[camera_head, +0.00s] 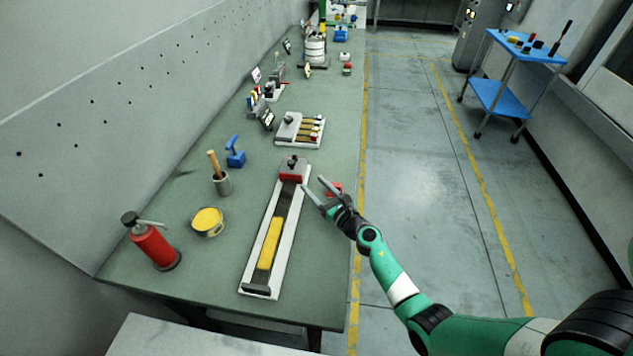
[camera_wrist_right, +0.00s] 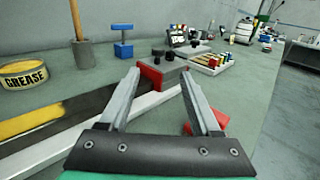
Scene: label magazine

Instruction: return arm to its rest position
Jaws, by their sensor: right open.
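My right gripper (camera_head: 318,192) is open and empty at the right edge of the green workbench, with its green arm coming in from the lower right. In the right wrist view its two fingers (camera_wrist_right: 160,98) stand apart with nothing between them. The label magazine (camera_head: 272,238) lies on the bench just left of the gripper, a long white-edged tray with a dark channel, a yellow strip (camera_head: 270,243) and a red block (camera_head: 293,171) at its far end. A red piece (camera_head: 335,187) lies by the fingers, partly hidden. My left gripper is not in view.
A red oil can (camera_head: 153,246), a yellow grease tin (camera_head: 208,221), a grey cup with a wooden handle (camera_head: 222,184) and a blue tool (camera_head: 235,153) stand left of the magazine. A white fixture (camera_head: 300,129) stands farther back. The floor (camera_head: 410,150) right of the bench is clear.

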